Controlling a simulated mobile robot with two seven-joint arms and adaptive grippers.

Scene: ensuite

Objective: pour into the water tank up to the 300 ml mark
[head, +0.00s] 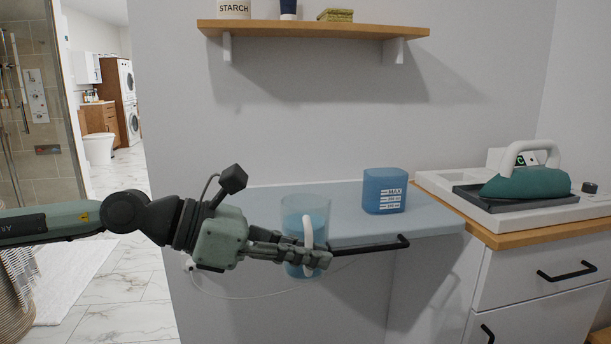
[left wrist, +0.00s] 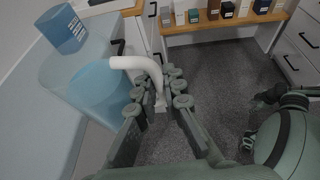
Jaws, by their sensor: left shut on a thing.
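The water tank (head: 385,191) is a blue, see-through box standing upright on the pale blue board. White marks and the word MAX are on its front; the smaller print is hard to read, and I cannot tell its water level. It also shows in the left wrist view (left wrist: 62,30). My left gripper (head: 318,259) is shut on the white handle (left wrist: 135,65) of a clear jug (head: 319,222) holding blue liquid. The jug is about upright at the board's front edge, left of the tank and apart from it.
The pale blue board (head: 350,222) has a dark rail (head: 375,246) along its front. A teal iron (head: 522,183) sits on a base on the counter at the right. A wooden shelf (head: 310,30) hangs above. The board between jug and tank is clear.

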